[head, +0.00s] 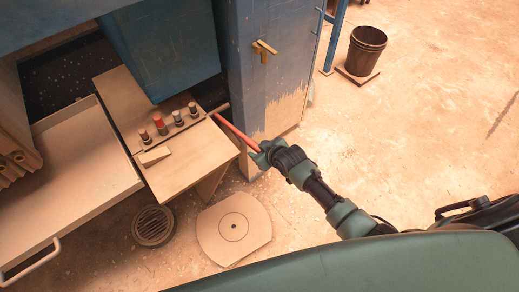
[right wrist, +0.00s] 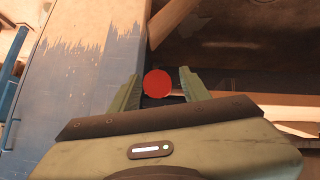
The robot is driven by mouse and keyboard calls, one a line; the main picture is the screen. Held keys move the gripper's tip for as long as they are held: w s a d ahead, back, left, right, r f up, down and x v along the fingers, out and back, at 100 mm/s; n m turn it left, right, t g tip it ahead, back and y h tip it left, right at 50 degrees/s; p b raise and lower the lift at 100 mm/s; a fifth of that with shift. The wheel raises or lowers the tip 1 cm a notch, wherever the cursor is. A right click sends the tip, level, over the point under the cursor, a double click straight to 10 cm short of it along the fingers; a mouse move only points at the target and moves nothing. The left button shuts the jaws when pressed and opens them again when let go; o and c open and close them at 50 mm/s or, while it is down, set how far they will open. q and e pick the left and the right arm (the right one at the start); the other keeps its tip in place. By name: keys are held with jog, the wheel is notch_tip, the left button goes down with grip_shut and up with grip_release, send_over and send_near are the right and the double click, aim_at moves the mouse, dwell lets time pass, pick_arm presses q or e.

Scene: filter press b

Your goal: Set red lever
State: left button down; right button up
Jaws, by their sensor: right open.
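The red lever (head: 236,133) is a long rod that slants down and to the right from beside the control box toward my right gripper (head: 260,157). In the right wrist view the lever's round red end (right wrist: 158,83) faces the camera. It shows between the two green fingers of my right gripper (right wrist: 160,75), which are apart with a gap visible on each side of it. How deep the end reaches between the fingers is hard to tell. My left gripper is not in view.
A tan control box (head: 185,165) with several knobs stands left of the lever. A blue cabinet (head: 265,85) with a yellow handle (head: 264,48) rises behind it. A round plate (head: 234,226) and floor drain (head: 153,225) lie below. A brown bucket (head: 363,55) stands back right. Right floor is open.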

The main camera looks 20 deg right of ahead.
grip_shut()
dwell(1.3)
